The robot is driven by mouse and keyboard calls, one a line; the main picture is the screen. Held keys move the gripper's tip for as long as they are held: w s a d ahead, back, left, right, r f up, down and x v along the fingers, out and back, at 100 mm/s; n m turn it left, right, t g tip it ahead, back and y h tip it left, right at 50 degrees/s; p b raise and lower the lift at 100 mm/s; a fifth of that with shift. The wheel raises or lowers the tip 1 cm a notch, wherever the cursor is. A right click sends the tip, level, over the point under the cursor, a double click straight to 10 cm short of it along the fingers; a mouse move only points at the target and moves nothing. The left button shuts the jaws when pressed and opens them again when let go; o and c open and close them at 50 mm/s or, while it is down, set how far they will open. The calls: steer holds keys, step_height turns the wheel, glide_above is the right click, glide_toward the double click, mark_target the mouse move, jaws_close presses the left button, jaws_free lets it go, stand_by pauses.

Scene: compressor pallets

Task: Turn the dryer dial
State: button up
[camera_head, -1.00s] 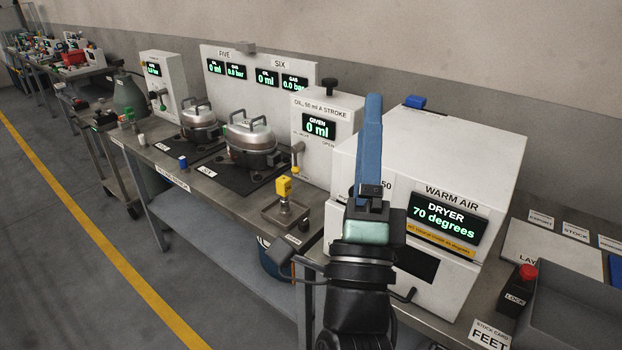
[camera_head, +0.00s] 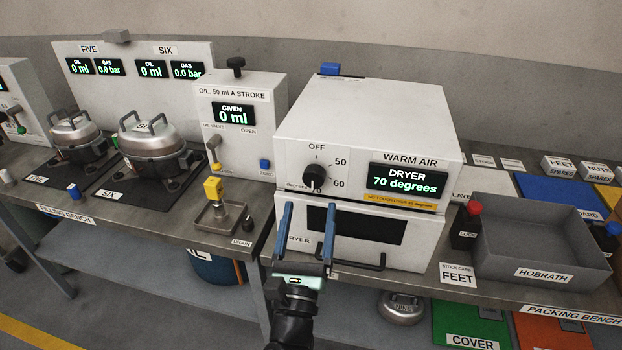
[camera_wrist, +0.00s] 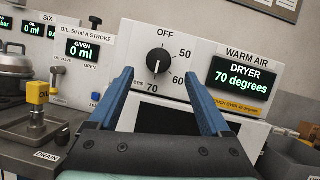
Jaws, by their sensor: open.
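The dryer (camera_head: 375,115) is a white box on the bench. Its black dial (camera_head: 314,176) is on the upper front face, with OFF, 50, 60 and 70 marked around it. The dial also shows in the wrist view (camera_wrist: 159,61), its white pointer line towards the 70 mark at the lower left. The display (camera_head: 407,181) reads DRYER 70 degrees. My gripper (camera_head: 308,220) is open and empty, its two blue fingers pointing at the dryer front below the dial. In the wrist view the dial appears between and above the fingertips (camera_wrist: 157,88), apart from them.
The dryer door has a dark window (camera_head: 357,224) and a black handle (camera_head: 366,264) near my gripper. Left stand the oil unit (camera_head: 241,130) and a yellow-topped fitting on a drain tray (camera_head: 217,218).

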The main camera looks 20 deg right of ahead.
mark_target(313, 181)
steer(key=x, duration=0.6)
steer(key=shift+w+d+r+p, duration=0.1)
steer(key=shift+w+r+p, duration=0.05)
steer(key=shift+w+p, duration=0.15)
jaws_close()
